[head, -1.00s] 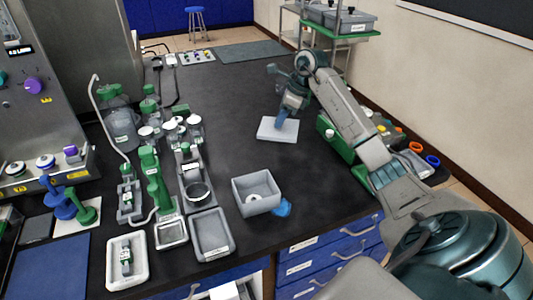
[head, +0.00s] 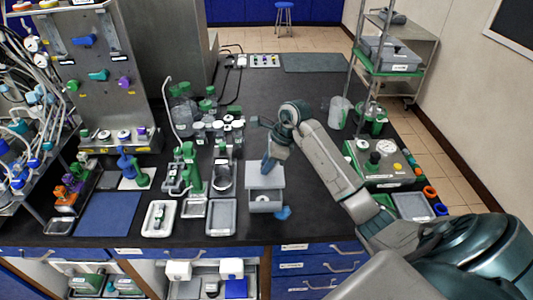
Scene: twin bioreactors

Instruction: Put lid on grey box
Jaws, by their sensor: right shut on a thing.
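The grey box (head: 266,206) stands open on the black bench near its front edge, with a small white round thing (head: 261,198) inside. My right gripper (head: 268,166) is shut on the pale grey flat lid (head: 272,180) and holds it from above. The lid appears roughly level and shows just behind and over the far edge of the box. I cannot tell whether the lid touches the box. The front of the box's opening shows below the lid. My left gripper is not in view.
A blue object (head: 282,213) lies at the box's front right corner. A grey tray (head: 221,217) stands to the left, with several jars (head: 218,130) behind it. A green-and-grey unit (head: 384,165) stands to the right. The bench behind the box is mostly clear.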

